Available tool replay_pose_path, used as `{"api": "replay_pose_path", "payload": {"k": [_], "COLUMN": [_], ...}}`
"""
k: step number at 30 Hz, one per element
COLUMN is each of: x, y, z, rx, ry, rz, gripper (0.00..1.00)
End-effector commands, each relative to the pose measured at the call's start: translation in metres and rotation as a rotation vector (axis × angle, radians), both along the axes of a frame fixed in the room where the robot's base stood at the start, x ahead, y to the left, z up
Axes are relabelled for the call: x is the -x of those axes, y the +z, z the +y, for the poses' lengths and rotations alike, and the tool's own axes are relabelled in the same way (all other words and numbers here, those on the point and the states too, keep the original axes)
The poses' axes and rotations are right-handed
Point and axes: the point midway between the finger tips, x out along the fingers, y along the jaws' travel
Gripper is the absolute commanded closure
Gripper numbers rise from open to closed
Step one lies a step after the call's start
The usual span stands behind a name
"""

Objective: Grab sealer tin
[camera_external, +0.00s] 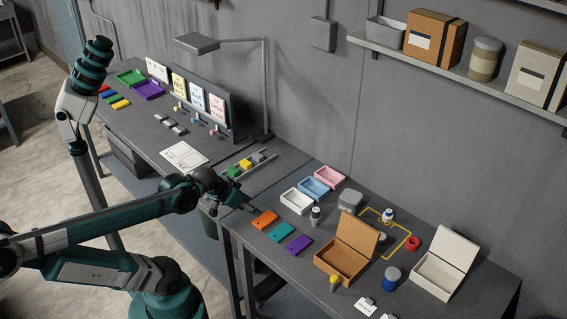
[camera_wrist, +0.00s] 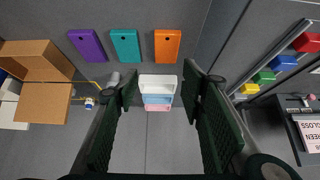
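No label reading "sealer" is legible, so I cannot tell for sure which container is the sealer tin. Candidates in the external view are a blue round tin with a pale lid (camera_external: 391,279), a small dark bottle with a light cap (camera_external: 315,216) and a small white-and-blue bottle (camera_external: 388,215). The white-and-blue bottle also shows in the wrist view (camera_wrist: 89,103). My gripper (camera_external: 249,208) is above the bench's left end, left of these containers. In the wrist view my gripper (camera_wrist: 158,100) is open, with nothing between its fingers.
Orange (camera_external: 264,220), teal (camera_external: 281,232) and purple (camera_external: 298,244) plates lie near my gripper. White, blue and pink trays (camera_external: 329,174) stand behind. An open brown box (camera_external: 338,262), an open white box (camera_external: 436,276) and a red ring (camera_external: 413,243) crowd the right side.

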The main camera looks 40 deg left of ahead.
Motion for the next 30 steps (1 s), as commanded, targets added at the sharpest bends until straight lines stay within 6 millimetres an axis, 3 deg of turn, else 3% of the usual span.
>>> {"api": "replay_pose_path", "payload": {"k": [10,18,30], "x": [0.0,0.0,-0.0015], "y": [0.0,0.0,0.0003], "z": [0.0,0.0,-0.0007], "rx": [0.0,0.0,0.009], "ry": [0.0,0.0,0.007], "rz": [0.0,0.0,0.003], "gripper": [0.59,0.26,0.26]}}
